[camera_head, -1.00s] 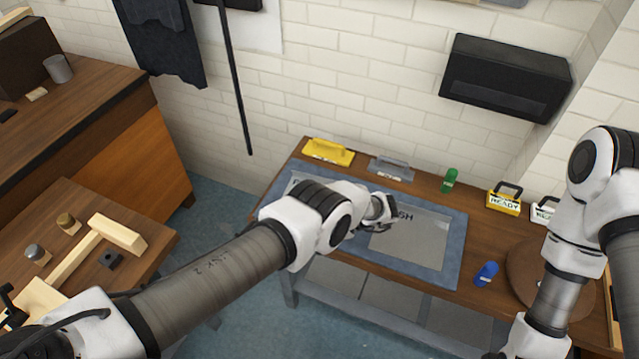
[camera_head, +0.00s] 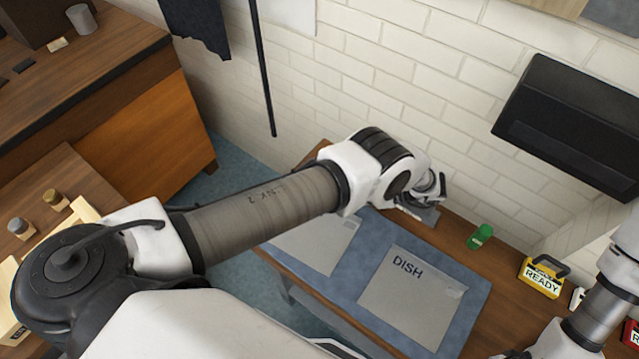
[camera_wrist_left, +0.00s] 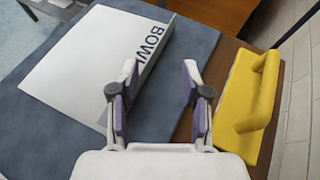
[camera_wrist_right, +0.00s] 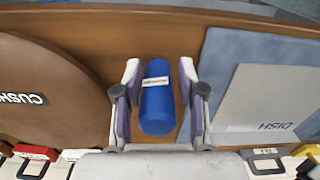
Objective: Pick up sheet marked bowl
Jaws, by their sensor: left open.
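The sheet marked BOWL (camera_wrist_left: 95,75) is a flat light grey sheet on the blue mat, left of my left gripper (camera_wrist_left: 160,75) in the left wrist view. Its lettered edge is close to the left finger; I cannot tell whether they touch. That gripper is open and empty. In the head view the left gripper (camera_head: 432,195) is at the mat's back edge, and a plain part of that sheet (camera_head: 315,245) shows below the arm, its word hidden. My right gripper (camera_wrist_right: 160,75) is open around or above a blue cylinder (camera_wrist_right: 157,100), with gaps either side.
A sheet marked DISH (camera_head: 410,295) lies on the same mat (camera_head: 465,305). A yellow handled tool (camera_wrist_left: 250,100) stands right of the left gripper. A brick wall (camera_head: 440,90) rises behind.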

